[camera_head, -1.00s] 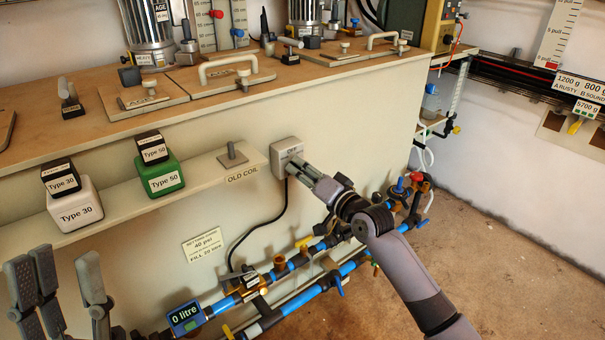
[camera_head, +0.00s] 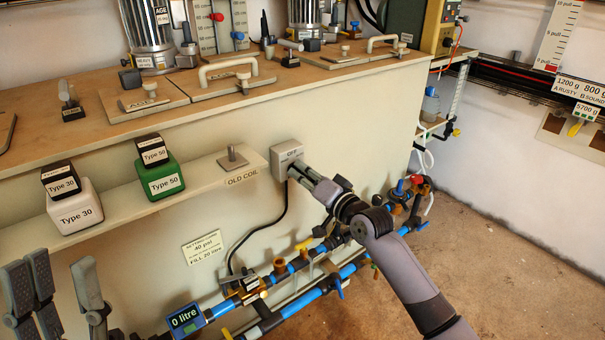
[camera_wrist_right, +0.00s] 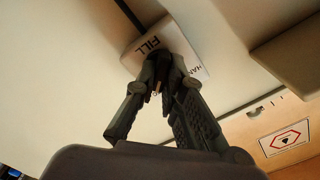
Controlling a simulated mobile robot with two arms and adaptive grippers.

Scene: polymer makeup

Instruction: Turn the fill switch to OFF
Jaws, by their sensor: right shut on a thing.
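The fill switch is a small white box (camera_head: 286,153) on the front panel of the bench, with a cable running down from it. It also shows in the right wrist view (camera_wrist_right: 188,48), marked "FILL", and there it looks upside down. My right gripper (camera_head: 298,168) reaches it from the lower right. In the right wrist view its fingers (camera_wrist_right: 163,72) are closed together at the box face, shut on the switch's small lever, which they mostly hide. The lever's position cannot be told. My left gripper (camera_head: 60,290) is at the lower left, its fingers spread and empty, away from the switch.
A shelf (camera_head: 225,175) left of the switch holds Type 30 (camera_head: 75,208) and Type 50 (camera_head: 160,178) blocks. Blue pipes with valves (camera_head: 300,285) and a "0 litre" meter (camera_head: 185,319) run below. The floor at the right is clear.

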